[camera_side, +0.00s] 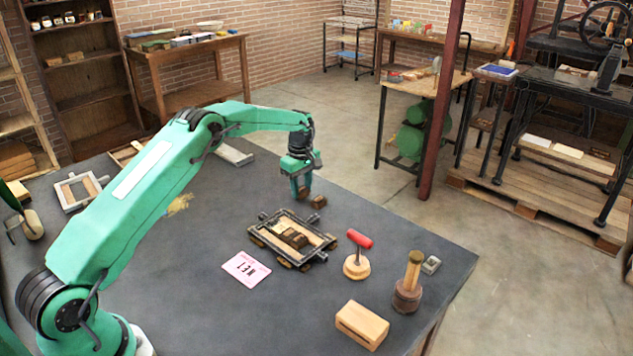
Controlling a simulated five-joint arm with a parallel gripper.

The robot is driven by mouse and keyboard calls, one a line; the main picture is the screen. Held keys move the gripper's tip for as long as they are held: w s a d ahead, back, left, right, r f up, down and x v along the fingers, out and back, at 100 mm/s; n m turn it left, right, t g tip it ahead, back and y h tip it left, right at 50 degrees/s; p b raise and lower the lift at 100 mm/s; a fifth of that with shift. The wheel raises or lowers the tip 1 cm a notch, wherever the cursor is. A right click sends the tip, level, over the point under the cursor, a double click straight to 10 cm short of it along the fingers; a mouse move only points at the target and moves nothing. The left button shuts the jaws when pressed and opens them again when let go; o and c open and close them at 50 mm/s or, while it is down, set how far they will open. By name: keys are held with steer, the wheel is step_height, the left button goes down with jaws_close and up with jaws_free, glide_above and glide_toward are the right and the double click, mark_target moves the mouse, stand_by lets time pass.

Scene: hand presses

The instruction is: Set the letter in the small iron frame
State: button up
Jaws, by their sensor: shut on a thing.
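The small iron frame (311,225) lies flat near the middle of the dark table. Several brown wooden pieces (291,237) sit inside it, with bare lighter wood beside them. My gripper (302,194) points down just behind the frame, above the table and outside the frame. It is shut on the letter, which is small and mostly hidden by the fingers. A small brown block (318,202) shows right beside the fingertips; I cannot tell whether it touches them.
A pink-edged printed card (246,268) lies in front of the frame. A pale wooden frame (79,190) lies far left.

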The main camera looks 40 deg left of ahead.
mark_target(304, 191)
steer(key=shift+r, duration=2.05)
steer(key=shift+d, duration=0.1)
steer(key=shift+s+d+r, duration=0.1)
steer(key=shift+d+r, duration=0.2)
steer(key=shift+d, duration=0.25)
steer(key=s+d+r, duration=0.3)
steer(key=d, duration=0.4)
steer(key=s+d+r, duration=0.2)
steer(key=s+d, duration=0.2)
steer(key=d, duration=0.3)
steer(key=s+d+r, duration=0.3)
steer(key=s+d, duration=0.8)
steer(key=s, duration=0.2)
steer(key=shift+s, duration=0.4)
steer(key=shift+f, duration=0.1)
